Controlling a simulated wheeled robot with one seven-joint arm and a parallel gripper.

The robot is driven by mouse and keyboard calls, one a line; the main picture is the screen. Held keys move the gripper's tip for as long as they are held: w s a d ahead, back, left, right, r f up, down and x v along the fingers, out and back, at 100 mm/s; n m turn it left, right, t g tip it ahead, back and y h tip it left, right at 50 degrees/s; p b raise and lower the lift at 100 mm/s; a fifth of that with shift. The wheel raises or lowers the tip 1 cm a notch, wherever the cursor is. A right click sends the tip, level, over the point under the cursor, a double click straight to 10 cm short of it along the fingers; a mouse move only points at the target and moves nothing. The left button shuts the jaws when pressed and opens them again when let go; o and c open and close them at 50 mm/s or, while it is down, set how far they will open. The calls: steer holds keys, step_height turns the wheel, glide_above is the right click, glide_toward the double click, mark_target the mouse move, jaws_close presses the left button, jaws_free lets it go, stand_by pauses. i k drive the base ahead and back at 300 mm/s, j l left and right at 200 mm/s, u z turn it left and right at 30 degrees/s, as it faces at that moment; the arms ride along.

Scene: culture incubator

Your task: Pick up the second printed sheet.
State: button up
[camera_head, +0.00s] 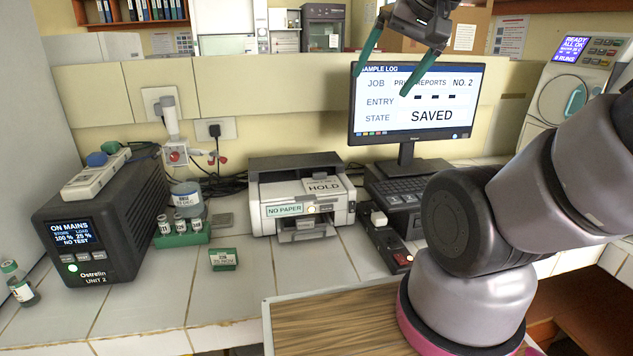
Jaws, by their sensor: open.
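The printer (276,213) stands on the tiled bench below the wall. Its front label reads NO PAPER, and a small light shows beside the label. A card or sheet marked HOLD (323,186) lies on top of the printer. A small tray (303,236) juts from the printer's lower front; I cannot make out a printed sheet there. My gripper (383,85) is high in front of the monitor, above and right of the printer. Its two green fingers are spread apart with nothing between them.
The monitor (418,100) reads PRINT REPORTS NO. 2, SAVED. A black power unit (105,225), a green vial rack (182,238) and a green labelled block (223,260) stand left. A keyboard (398,196) and a switch box (388,246) lie right of the printer. Bench before the printer is clear.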

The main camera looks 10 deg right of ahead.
mark_target(319, 183)
steer(key=j+z, duration=0.1)
steer(key=j, duration=0.75)
steer(key=k+j+z, duration=0.1)
steer(key=j, duration=0.75)
steer(key=k+j, duration=0.1)
steer(key=j, duration=0.7)
steer(key=z, duration=0.05)
